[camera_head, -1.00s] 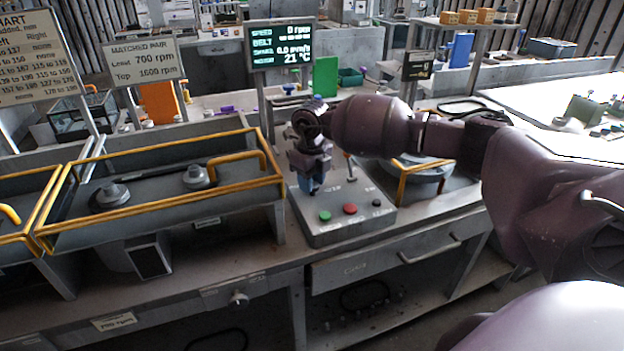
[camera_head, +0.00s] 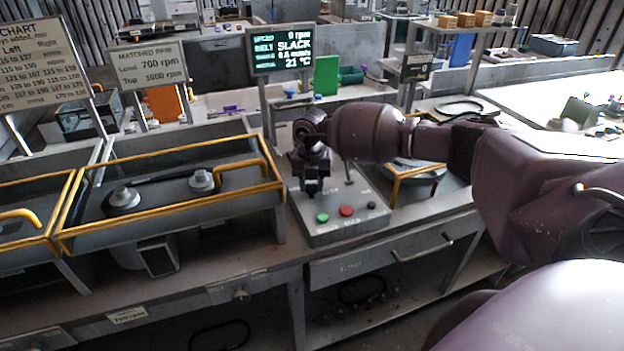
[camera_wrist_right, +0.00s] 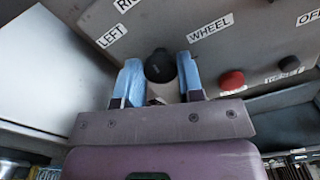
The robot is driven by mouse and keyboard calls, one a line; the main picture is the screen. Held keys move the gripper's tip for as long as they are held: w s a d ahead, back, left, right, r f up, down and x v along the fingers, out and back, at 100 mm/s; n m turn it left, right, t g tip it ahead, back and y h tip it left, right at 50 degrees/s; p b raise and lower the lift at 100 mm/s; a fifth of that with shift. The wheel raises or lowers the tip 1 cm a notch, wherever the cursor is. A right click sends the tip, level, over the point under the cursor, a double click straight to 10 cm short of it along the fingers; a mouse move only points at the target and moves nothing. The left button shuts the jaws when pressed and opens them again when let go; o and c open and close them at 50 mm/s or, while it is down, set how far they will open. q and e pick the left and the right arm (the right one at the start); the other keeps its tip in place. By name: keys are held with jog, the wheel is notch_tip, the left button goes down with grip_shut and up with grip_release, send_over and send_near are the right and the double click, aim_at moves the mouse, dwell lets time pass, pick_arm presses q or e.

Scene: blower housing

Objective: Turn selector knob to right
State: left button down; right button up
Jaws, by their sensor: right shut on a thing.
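The selector knob (camera_wrist_right: 160,68) shows in the right wrist view as a dark round cap between my two blue fingers. My right gripper (camera_wrist_right: 160,84) is shut on it, one finger on each side. LEFT, a partly cut-off label starting with R, and WHEEL labels are on the grey panel around it. In the head view my right gripper (camera_head: 312,187) points down onto the sloped grey control box (camera_head: 335,232), and its wrist hides the knob. The knob's pointing direction cannot be told. My left gripper is not in view.
A green button (camera_head: 322,218), a red button (camera_head: 346,211) and a small black one (camera_head: 371,205) sit in front of my gripper. A small lever (camera_head: 349,172) stands behind them. A yellow-framed guard (camera_head: 170,195) is at left. The display (camera_head: 281,49) reads BELT SLACK.

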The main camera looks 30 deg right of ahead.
aim_at(312, 186)
jog(key=shift+m, duration=0.7)
jog(key=shift+p, duration=0.3)
jog(key=o, duration=0.9)
jog(key=shift+r, duration=0.1)
notch_tip(312, 186, up, 11)
jog(key=shift+f, duration=0.2)
